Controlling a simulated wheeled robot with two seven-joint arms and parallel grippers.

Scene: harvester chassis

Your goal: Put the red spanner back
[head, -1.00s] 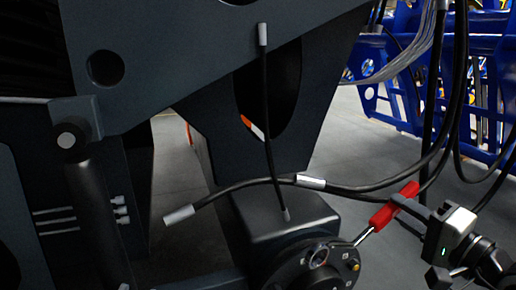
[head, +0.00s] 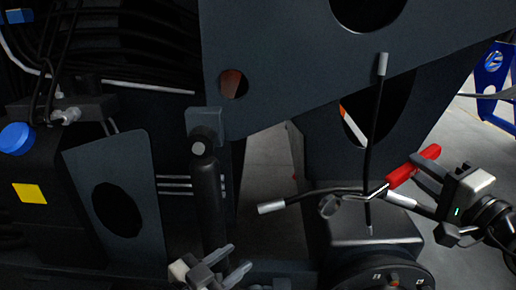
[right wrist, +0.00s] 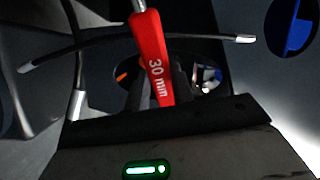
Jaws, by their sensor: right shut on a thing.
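Black hoses with silver ends (head: 270,208) cross in front of the chassis. A dark cylinder (head: 207,195) stands upright left of centre. A dark box with a blue cap (head: 17,138) and a yellow label is at the left. Bare floor shows between the panels.

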